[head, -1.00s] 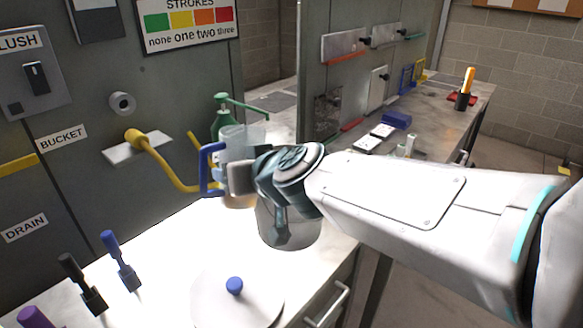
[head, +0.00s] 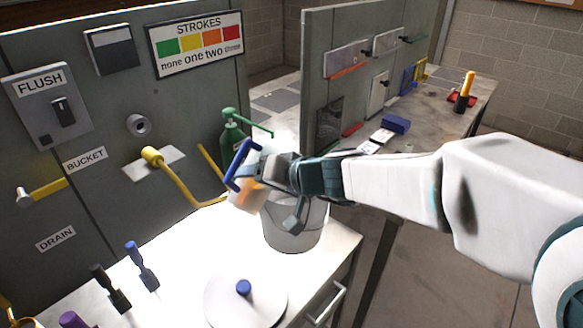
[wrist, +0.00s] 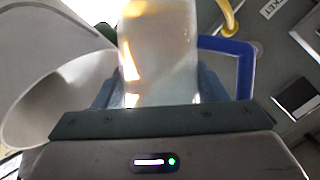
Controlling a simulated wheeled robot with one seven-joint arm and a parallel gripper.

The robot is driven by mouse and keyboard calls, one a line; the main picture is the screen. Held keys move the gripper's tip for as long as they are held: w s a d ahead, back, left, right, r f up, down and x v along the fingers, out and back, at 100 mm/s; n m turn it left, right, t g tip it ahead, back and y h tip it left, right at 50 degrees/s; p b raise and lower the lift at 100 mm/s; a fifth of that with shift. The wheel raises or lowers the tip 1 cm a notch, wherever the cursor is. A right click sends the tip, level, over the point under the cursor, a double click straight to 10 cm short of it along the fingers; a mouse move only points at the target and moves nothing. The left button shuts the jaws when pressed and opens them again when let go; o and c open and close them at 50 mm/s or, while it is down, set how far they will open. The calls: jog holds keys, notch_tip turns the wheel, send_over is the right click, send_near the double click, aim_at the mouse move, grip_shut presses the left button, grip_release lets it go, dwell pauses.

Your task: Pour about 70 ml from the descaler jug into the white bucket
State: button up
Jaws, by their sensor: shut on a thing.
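The descaler jug (head: 247,197) is clear with a blue handle (head: 240,163) and some orange liquid. My gripper (head: 268,172) is shut on it and holds it tilted beside and above the left rim of the white bucket (head: 292,232). The bucket stands upright on the counter, partly hidden by my gripper. In the wrist view, the jug (wrist: 160,50) fills the middle, with orange streaks inside, and the open bucket (wrist: 45,95) lies to its left. I cannot tell whether liquid is leaving the jug, and the bucket's inside is mostly hidden.
A round white lid with a blue knob (head: 243,288) lies in front of the bucket. The panel wall (head: 60,200) is close behind.

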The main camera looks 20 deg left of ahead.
jog(key=shift+m+g+p, duration=0.4)
jog(key=shift+m+p, duration=0.1)
jog(key=shift+p, duration=0.95)
jog(key=r+p, duration=0.1)
jog(key=p, duration=0.2)
jog(key=shift+m+g+y+p, duration=0.3)
jog(key=shift+g, duration=0.1)
jog(key=shift+f, duration=0.15)
jog(key=shift+p, duration=0.65)
jog(key=shift+m+g+p, duration=0.3)
jog(key=shift+m+p, duration=0.1)
jog(key=shift+p, duration=0.3)
dwell(0.5)
